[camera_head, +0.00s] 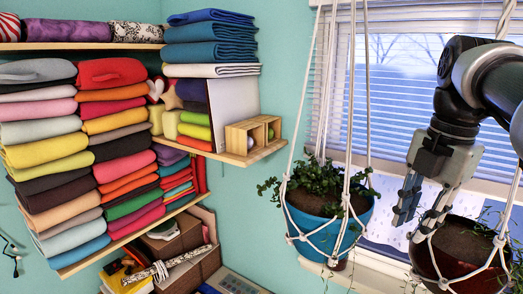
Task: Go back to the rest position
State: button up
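My gripper (412,226) hangs at the right of the head view, pointing down, with the dark arm coming in from the upper right. Its two fingers stand apart and nothing shows between them. It is in front of the window, between the blue hanging pot (326,234) on its left and the dark red-brown pot (462,262) at the lower right. The fingers overlap the left rim of the dark pot in the picture; I cannot tell whether they touch it.
White ropes (350,90) hold the hanging pots near my arm. The window with blinds (400,90) is behind. Shelves of folded fabric (120,130) fill the left, with a small wooden box (252,134) at one shelf's end. Cardboard boxes (185,255) stand below. Bare wall lies between shelves and pots.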

jog(key=s+a+f+m+t+b, duration=0.1)
jog(key=s+a+f+m+b, duration=0.3)
jog(key=f, duration=1.1)
jog(key=s+a+f+m+t+b, duration=0.1)
jog(key=s+a+f+m+b, duration=0.3)
jog(key=f+m+b, duration=0.7)
jog(key=s+a+f+m+t+b, duration=0.1)
jog(key=s+a+f+m+b, duration=0.3)
jog(key=f, duration=1.5)
jog(key=s+m+b, duration=0.3)
jog(key=m+b, duration=0.1)
jog(key=b, duration=0.3)
jog(key=shift+a+f+t+h, duration=0.2)
jog(key=shift+a+t+h, duration=0.05)
jog(key=shift+t+h, duration=0.05)
